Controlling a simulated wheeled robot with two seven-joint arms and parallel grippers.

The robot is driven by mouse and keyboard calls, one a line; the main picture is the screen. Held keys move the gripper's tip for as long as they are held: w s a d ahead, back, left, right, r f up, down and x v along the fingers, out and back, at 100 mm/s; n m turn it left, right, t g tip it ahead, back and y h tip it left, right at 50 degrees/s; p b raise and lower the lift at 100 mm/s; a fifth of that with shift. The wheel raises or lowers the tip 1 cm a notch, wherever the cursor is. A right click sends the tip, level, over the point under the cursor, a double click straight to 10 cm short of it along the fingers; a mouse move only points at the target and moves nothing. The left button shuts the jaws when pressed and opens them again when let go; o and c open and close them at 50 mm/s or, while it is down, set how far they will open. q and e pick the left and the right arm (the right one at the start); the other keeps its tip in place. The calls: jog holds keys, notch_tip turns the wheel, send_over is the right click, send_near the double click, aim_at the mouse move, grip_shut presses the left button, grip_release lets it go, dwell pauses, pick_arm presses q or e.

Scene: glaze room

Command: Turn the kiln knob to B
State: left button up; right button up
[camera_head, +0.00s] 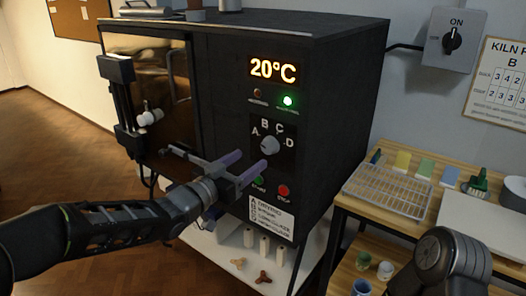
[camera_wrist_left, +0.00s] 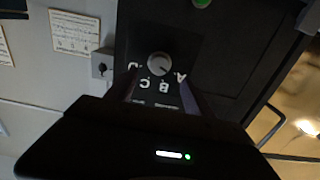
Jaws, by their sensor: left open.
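The kiln (camera_head: 225,95) is a black box with a glazed door on its left side. Its grey round knob (camera_head: 269,146) sits on the front panel, with A, B, C and D arranged over it. The knob also shows in the left wrist view (camera_wrist_left: 159,64), where the letters are upside down. Its pointer mark is too small to read surely. My left gripper (camera_head: 254,158) is open and empty, its purple-padded fingers just in front of and below the knob, seemingly not touching it. My right gripper is out of view.
The display reads 20°C above a lit green lamp (camera_head: 288,101). A red stop button (camera_head: 283,190) and a start button lie below the knob. A wall switch (camera_head: 452,40) is at upper right. A wooden table (camera_head: 345,203) holds a wire rack (camera_head: 385,192) and coloured tiles.

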aim_at(266, 149)
pick_arm(q)
jog(key=shift+d, duration=0.1)
jog(key=shift+p+x, duration=0.8)
jog(key=shift+x, duration=3.05)
jog(key=shift+c, duration=0.2)
jog(key=c, duration=1.2)
jog(key=shift+o, duration=0.2)
